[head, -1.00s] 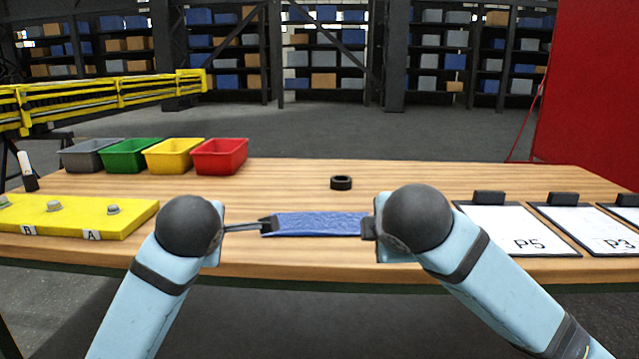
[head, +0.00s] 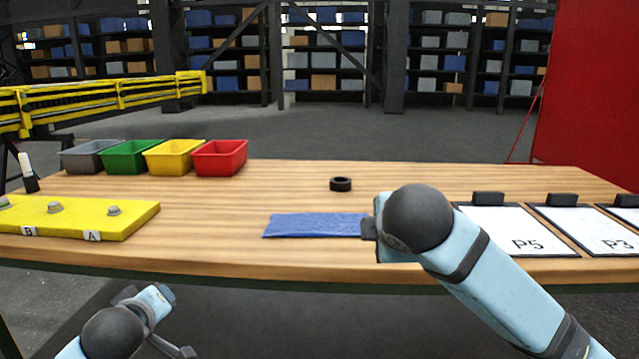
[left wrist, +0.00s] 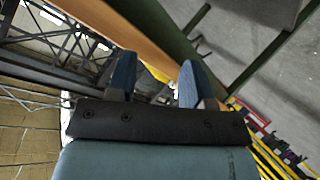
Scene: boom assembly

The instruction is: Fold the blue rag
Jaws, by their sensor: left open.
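The blue rag (head: 314,225) lies flat as a narrow strip on the wooden table, near the front edge. My right gripper (head: 369,228) is at the rag's right end. Its fingers are mostly hidden behind my own wrist, so I cannot tell whether they are shut on the cloth. My left gripper is low, off the front of the table, away from the rag. In the left wrist view its two fingers (left wrist: 155,82) are apart with nothing between them.
The wooden table (head: 230,255) is clear around the rag. A black ring (head: 340,184) lies behind it. A yellow block (head: 80,218) is at left, clipboards (head: 520,230) at right. Grey, green, yellow and red bins (head: 220,158) stand at the back left.

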